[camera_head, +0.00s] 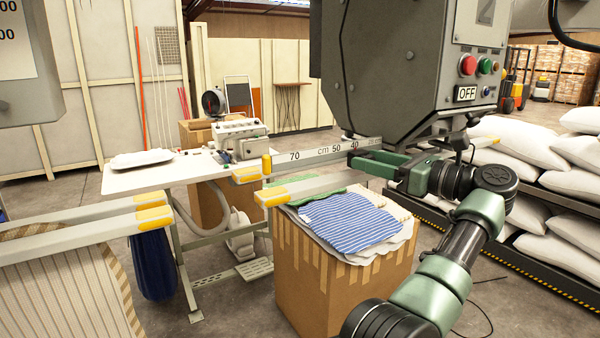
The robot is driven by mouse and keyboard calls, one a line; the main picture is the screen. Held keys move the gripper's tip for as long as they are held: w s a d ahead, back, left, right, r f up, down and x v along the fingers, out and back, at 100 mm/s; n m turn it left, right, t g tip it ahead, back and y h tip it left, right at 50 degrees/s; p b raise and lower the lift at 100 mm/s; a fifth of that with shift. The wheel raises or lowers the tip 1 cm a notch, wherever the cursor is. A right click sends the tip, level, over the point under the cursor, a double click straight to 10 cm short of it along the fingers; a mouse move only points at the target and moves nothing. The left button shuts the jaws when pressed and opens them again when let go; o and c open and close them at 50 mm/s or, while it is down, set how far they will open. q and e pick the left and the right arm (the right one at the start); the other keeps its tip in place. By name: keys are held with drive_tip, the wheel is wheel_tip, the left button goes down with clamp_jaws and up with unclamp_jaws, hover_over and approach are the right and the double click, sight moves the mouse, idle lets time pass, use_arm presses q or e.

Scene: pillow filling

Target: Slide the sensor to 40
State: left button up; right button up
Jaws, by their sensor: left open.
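My left gripper (362,157), dark green, is open at the bar, close to the 40 mark. Its fingers point left, and I cannot tell whether they touch anything. A small upright yellow piece (266,163) stands near the bar's left end, beyond 70. I cannot clearly identify the sensor; the gripper and wrist hide part of the bar. My right gripper is not in view.
The grey machine (400,70) with buttons and an OFF label hangs above the bar. Yellow-tipped arms (300,190) reach across below it. A cardboard box (335,290) with folded striped cloth stands beneath. White sacks (560,190) are stacked right, and a white worktable (150,178) stands left.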

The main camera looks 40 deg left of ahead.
use_arm(q)
drive_tip(key=d+p, duration=0.2)
drive_tip(key=d, duration=0.7)
drive_tip(key=shift+s, duration=0.4)
drive_tip(key=shift+a, duration=0.1)
